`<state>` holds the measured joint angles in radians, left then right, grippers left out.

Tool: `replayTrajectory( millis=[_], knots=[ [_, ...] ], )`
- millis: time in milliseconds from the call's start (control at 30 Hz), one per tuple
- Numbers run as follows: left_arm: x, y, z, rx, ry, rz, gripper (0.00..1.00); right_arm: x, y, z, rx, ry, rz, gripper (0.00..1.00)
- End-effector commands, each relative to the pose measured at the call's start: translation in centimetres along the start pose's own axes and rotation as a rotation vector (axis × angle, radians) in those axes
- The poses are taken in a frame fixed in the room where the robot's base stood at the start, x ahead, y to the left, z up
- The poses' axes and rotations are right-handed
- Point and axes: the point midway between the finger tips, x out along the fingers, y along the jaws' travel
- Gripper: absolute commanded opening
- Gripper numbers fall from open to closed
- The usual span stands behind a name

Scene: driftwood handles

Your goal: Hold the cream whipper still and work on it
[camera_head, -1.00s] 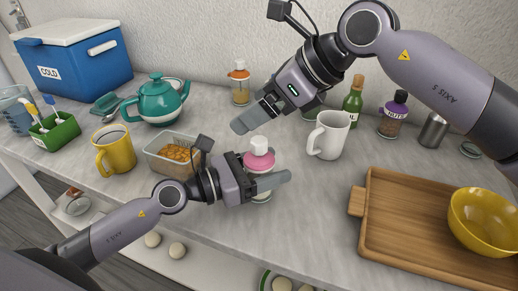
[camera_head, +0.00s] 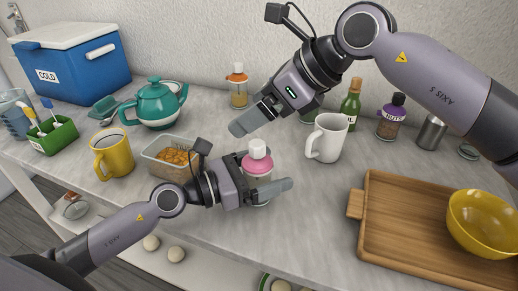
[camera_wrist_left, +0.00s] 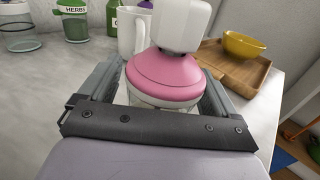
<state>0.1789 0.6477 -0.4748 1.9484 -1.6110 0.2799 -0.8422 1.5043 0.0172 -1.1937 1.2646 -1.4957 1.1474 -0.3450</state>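The cream whipper (camera_head: 258,168) stands upright on the counter, with a pink domed top and a white cap. It also shows in the left wrist view (camera_wrist_left: 165,78). My left gripper (camera_head: 262,185) is level and has its fingers on either side of the whipper. In the left wrist view the fingers look wide apart at the ends of their rail, with a narrow gap beside the whipper. The far finger is mostly hidden in the head view. My right gripper (camera_head: 244,122) is above and behind the whipper, apart from it; its finger gap is not clear.
A white mug (camera_head: 327,138) stands right of the whipper, and a food container (camera_head: 160,163) stands left. A wooden tray (camera_head: 385,205) with a yellow bowl (camera_head: 485,222) is at right. A yellow mug (camera_head: 112,158) and a teal teapot (camera_head: 157,104) are further left. The counter's front edge is near.

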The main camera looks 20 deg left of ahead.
Motion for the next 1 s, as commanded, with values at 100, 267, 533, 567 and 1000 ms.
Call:
replayTrajectory(
  millis=[100,267,533,567,1000],
  knots=[
    [0.0,0.0,0.0,0.0,0.0,0.0,0.94,0.0,0.0,0.0,0.0,0.0,0.0,0.89],
    [0.0,0.0,0.0,0.0,0.0,0.0,0.94,0.0,0.0,0.0,0.0,0.0,0.0,0.89],
    [-2.0,0.0,-0.1,-0.001,0.004,0.001,0.94,0.0,0.0,0.0,0.0,0.0,0.0,0.89],
    [-2.5,0.0,-0.2,-0.001,0.005,0.0,0.94,0.0,0.0,0.0,0.0,0.0,0.0,0.89],
    [-8.2,-0.1,-0.1,-0.004,0.002,0.001,0.94,0.0,0.0,0.0,0.0,0.0,0.0,0.89]
  ],
)
